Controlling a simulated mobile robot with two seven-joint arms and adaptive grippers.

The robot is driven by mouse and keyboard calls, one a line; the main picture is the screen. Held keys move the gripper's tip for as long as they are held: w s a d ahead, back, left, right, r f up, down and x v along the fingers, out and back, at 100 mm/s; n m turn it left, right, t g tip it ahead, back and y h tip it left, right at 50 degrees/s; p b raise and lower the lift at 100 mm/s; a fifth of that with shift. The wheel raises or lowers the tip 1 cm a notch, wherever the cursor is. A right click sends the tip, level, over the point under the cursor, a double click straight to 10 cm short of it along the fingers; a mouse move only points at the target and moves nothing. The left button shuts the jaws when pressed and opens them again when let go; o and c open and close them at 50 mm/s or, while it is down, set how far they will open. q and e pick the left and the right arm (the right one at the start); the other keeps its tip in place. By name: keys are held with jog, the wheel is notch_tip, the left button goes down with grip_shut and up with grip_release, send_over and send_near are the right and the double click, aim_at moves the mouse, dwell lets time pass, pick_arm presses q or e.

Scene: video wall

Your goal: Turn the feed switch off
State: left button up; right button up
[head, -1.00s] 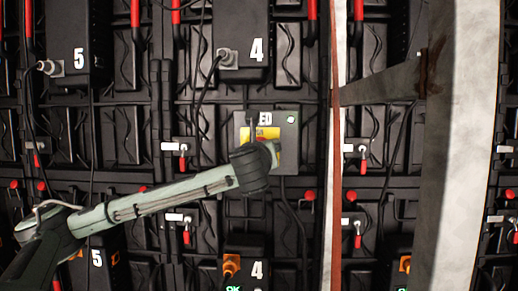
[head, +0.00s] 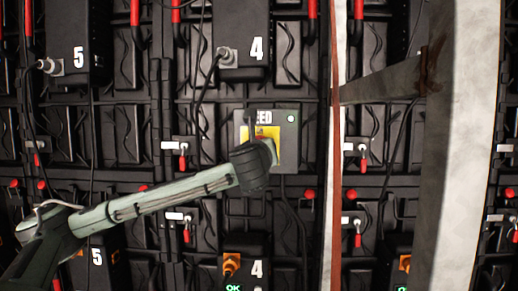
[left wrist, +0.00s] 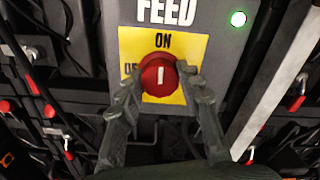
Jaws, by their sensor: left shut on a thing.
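The feed switch is a round red knob (left wrist: 158,76) on a yellow plate (left wrist: 193,45) of a grey box (head: 287,155) marked FEED. The knob's white mark stands upright, in line with the word ON above it. The word at the plate's left is partly hidden by a finger. A round lamp (left wrist: 238,18) at the box's upper right glows green. My left gripper (left wrist: 159,82) is shut on the knob, with one finger at each side. In the head view my left wrist covers most of the knob. My right gripper is not in view.
Black panels with cables, red handles and hanging latches fill the wall around the box. A numbered black unit (head: 240,30) sits above it. A pale upright post (head: 465,150) and a slanting brace (head: 385,85) stand to the right.

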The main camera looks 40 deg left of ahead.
pick_arm(q)
jog(key=n+b, duration=0.3)
jog(key=n, duration=1.4)
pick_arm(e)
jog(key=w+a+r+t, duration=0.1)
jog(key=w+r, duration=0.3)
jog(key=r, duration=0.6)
pick_arm(q)
jog(key=shift+n+b, duration=0.3)
jog(key=o, duration=1.1)
jog(key=shift+o, duration=0.3)
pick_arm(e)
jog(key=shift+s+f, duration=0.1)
